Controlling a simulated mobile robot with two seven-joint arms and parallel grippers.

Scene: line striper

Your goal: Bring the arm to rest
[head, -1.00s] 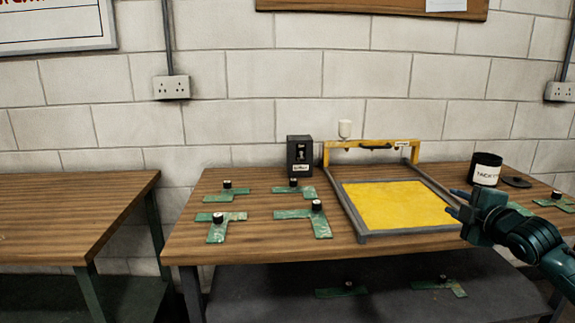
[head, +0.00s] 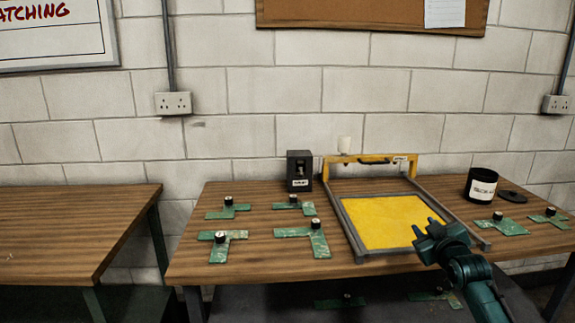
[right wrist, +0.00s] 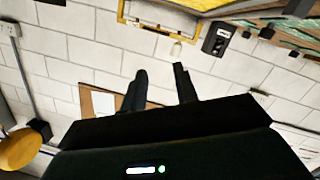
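My right arm comes in from the lower right in the head view. Its teal gripper (head: 430,235) is in front of the lower right corner of the yellow panel in the line striper frame (head: 350,222). In the right wrist view the two dark fingers (right wrist: 158,88) stand apart with only the wall and board showing between them. The gripper is open and empty. My left gripper is in neither view.
The wooden bench (head: 200,268) carries several green brackets with black knobs (head: 315,240), a black box (head: 299,170) and a black labelled tin (head: 481,186). Another bench (head: 60,230) stands at left across a gap. A block wall (head: 240,100) is behind.

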